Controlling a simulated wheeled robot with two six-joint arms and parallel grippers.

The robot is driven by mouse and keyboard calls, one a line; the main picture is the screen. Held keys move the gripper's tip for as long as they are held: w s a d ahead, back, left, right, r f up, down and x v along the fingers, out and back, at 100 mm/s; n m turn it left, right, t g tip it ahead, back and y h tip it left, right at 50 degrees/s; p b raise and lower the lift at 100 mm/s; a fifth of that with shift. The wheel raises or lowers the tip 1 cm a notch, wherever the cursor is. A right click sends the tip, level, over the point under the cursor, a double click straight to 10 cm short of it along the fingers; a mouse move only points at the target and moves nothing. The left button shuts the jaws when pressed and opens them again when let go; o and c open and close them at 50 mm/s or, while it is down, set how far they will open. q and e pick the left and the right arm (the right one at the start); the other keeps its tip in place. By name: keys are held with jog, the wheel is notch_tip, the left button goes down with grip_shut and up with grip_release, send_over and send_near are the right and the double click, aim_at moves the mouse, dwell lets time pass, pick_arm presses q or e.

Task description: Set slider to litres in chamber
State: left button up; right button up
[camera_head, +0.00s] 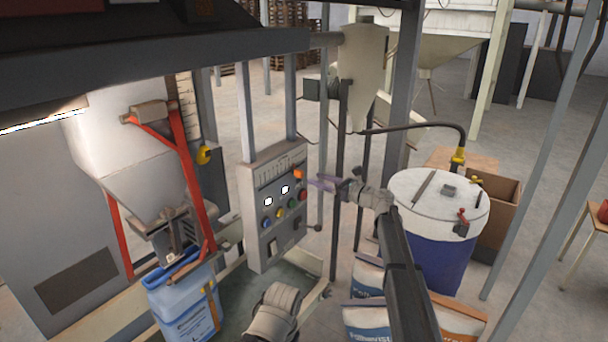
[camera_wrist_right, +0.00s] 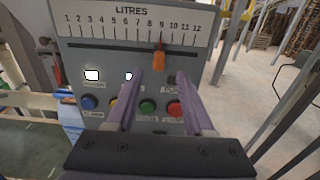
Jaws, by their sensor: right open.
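The grey control panel (camera_head: 275,205) faces my right arm. In the right wrist view its LITRES scale (camera_wrist_right: 135,22) runs from 1 to 12 above a dark slot. The orange slider knob (camera_wrist_right: 160,59) stands at about 9; it also shows in the head view (camera_head: 298,174). My right gripper (camera_head: 318,182) is open, its purple fingers pointing at the panel. In the wrist view the fingertips (camera_wrist_right: 160,80) frame the knob from slightly below, apart from it. The chamber (camera_head: 125,130) is at the left, with a graduated strip (camera_head: 184,95) beside it. My left wrist is at the bottom; its fingers are not clear.
Lit displays and coloured buttons (camera_wrist_right: 148,107) sit below the slot. A blue sack (camera_head: 185,305) hangs under the chamber. A white-lidded blue drum (camera_head: 440,235) and filled sacks (camera_head: 375,315) stand right of the panel. Grey posts frame the space.

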aim_at(303, 174)
jog(key=x, duration=0.6)
jog(key=shift+w+a, duration=0.2)
jog(key=shift+a, duration=0.05)
jog(key=shift+s, duration=0.1)
jog(key=shift+c, duration=0.3)
grip_shut()
dwell(0.7)
